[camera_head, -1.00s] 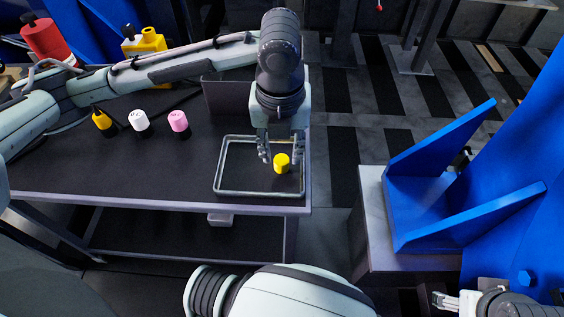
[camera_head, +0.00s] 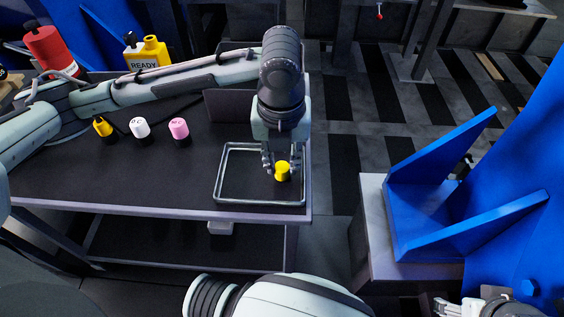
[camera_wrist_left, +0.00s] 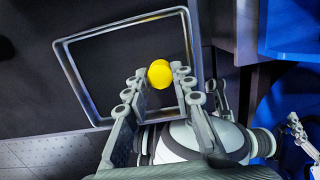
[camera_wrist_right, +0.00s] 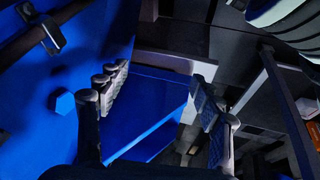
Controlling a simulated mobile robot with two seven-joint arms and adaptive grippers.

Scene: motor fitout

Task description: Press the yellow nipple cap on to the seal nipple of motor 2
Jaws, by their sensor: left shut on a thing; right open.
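The yellow nipple cap (camera_head: 283,171) is at the right part of a metal-rimmed tray on the dark table. My left gripper (camera_head: 276,172) reaches down from above and is shut on the cap. In the left wrist view the cap (camera_wrist_left: 160,74) sits between the two fingertips (camera_wrist_left: 159,78), inside the tray's outline. I cannot tell whether the cap touches the tray floor. My right gripper (camera_head: 441,306) is at the bottom right of the head view, beside the blue structure. In the right wrist view its fingers (camera_wrist_right: 160,95) are apart with nothing between them. I cannot make out motor 2's seal nipple.
The tray rim (camera_head: 222,172) lies near the table's right front corner. A blue bracket (camera_head: 430,215) stands on a grey block (camera_head: 371,215) across a gap.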

